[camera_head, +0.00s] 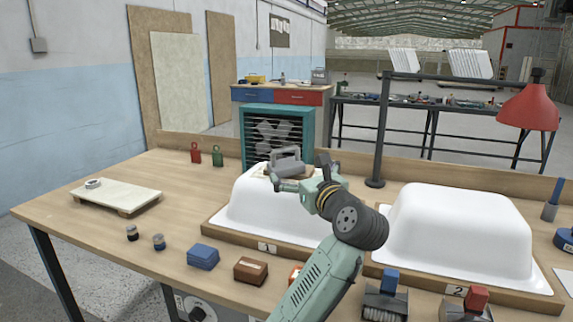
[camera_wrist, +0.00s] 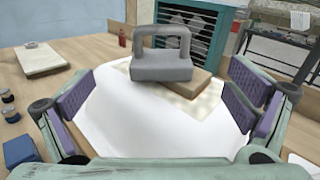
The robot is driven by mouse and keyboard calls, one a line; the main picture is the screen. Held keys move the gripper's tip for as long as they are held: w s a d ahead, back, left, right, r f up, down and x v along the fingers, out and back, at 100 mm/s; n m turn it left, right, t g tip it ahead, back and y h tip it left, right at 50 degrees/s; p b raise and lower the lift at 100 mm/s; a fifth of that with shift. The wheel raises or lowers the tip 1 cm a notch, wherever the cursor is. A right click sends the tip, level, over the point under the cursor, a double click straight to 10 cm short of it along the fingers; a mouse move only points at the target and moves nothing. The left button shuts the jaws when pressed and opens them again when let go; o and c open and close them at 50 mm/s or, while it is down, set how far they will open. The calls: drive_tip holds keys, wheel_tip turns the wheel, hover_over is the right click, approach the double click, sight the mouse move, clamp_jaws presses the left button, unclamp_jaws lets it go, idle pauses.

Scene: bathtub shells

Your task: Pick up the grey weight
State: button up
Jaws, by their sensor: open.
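The grey weight (camera_head: 286,165), a block with a loop handle on top, rests on the left white bathtub shell (camera_head: 250,206). In the wrist view the weight (camera_wrist: 161,64) stands upright on a flat tan and pale piece (camera_wrist: 200,88) on top of the shell. My gripper (camera_head: 292,186) is at the shell's top, close to the weight. In the wrist view my gripper (camera_wrist: 165,100) is open, its purple pads wide apart to the left and right. The weight lies ahead of and between the pads, and nothing is held.
A second white shell (camera_head: 458,232) stands to the right, with a red lamp (camera_head: 530,107) behind it. A teal heater (camera_head: 277,137) is behind the left shell. Blue (camera_head: 203,256) and brown (camera_head: 250,270) blocks lie in front. A pale board (camera_head: 117,195) lies at left.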

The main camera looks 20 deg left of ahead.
sight(288, 167)
drive_tip(key=p+x, duration=0.2)
drive_tip(key=x, duration=0.6)
drive_tip(key=shift+w+a, duration=0.1)
drive_tip(key=shift+w, duration=0.1)
drive_tip(key=c, duration=2.1)
drive_tip(key=shift+r, duration=0.1)
